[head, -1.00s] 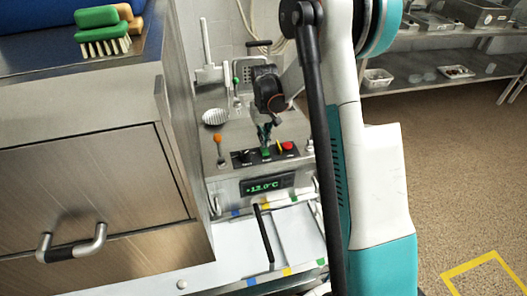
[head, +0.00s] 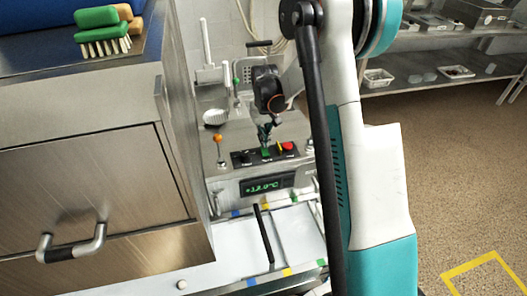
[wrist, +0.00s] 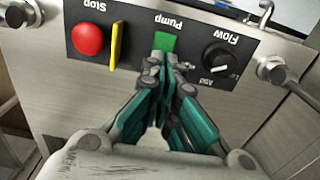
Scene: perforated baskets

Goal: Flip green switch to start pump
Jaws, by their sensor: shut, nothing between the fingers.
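The green pump switch (wrist: 165,42) sits on a black control panel (wrist: 140,38) under the label "Pump", upside down in the wrist view. In the head view the green switch (head: 267,153) shows small below my gripper (head: 265,140). In the wrist view my gripper (wrist: 162,70) is shut and empty, its fingertips at the switch's near edge and partly covering it. I cannot tell whether they touch it.
A red stop button (wrist: 88,38) and a yellow upright piece (wrist: 117,45) stand on one side of the switch, a black flow knob (wrist: 216,57) on the other. An orange-tipped lever (head: 218,140) and a display reading +12.0°C (head: 264,186) are nearby. A steel cabinet (head: 90,190) stands left.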

